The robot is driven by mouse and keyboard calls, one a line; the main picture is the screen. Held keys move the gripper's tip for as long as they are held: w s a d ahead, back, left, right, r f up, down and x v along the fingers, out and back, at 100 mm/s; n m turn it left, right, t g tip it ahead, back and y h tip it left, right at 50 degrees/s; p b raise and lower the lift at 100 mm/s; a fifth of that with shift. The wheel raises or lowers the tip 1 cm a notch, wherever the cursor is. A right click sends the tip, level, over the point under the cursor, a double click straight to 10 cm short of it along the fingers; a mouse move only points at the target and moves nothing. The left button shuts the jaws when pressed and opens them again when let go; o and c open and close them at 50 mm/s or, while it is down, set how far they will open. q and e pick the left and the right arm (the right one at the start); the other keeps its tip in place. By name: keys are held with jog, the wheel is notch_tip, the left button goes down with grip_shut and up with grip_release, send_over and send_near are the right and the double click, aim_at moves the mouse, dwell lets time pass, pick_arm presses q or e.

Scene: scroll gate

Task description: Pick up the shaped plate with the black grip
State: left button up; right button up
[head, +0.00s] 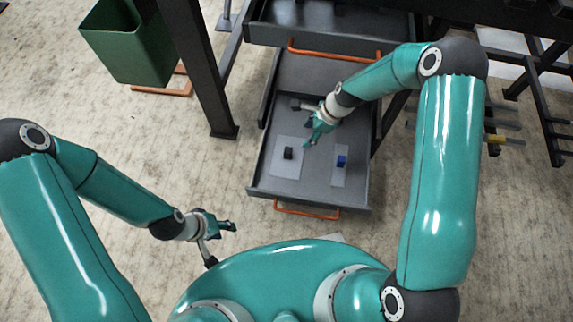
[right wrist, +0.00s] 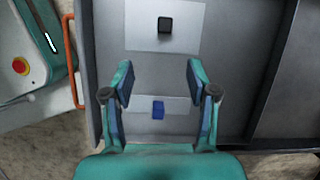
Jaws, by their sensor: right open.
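The light grey plate with the black grip (head: 288,153) lies flat in the left part of the open drawer. It also shows at the top of the right wrist view as a pale plate (right wrist: 140,38) with a dark block grip (right wrist: 165,25). My right gripper (head: 309,133) is open and empty over the drawer. In the right wrist view its fingertips (right wrist: 161,76) are spread, with the black grip beyond them. My left gripper (head: 229,226) is outside the drawer, low on the left; its jaw opening is unclear.
A second pale plate with a blue grip (head: 341,161) lies to the right in the same drawer (head: 262,178); its blue grip (right wrist: 158,110) shows between my right fingers. The drawer has raised walls and an orange handle (head: 307,210). A green bin (head: 128,45) stands back left.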

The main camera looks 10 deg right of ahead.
aim_at(290, 149)
jog(key=shift+m, duration=0.7)
jog(key=b+x, duration=0.1)
jog(key=x, duration=0.3)
jog(key=w+b+x, duration=0.1)
jog(key=b+x, duration=0.1)
jog(key=x, duration=0.2)
jog(key=b+x, duration=0.1)
jog(key=x, duration=0.3)
jog(key=shift+w+d+f, duration=0.15)
jog(key=shift+w+f, duration=0.05)
jog(key=b+x, duration=0.3)
jog(key=x, duration=0.2)
jog(key=shift+s+f, duration=0.1)
pick_arm(q)
notch_tip(290, 149, down, 8)
pick_arm(e)
grip_shut()
pick_arm(q)
jog(key=shift+r, duration=0.1)
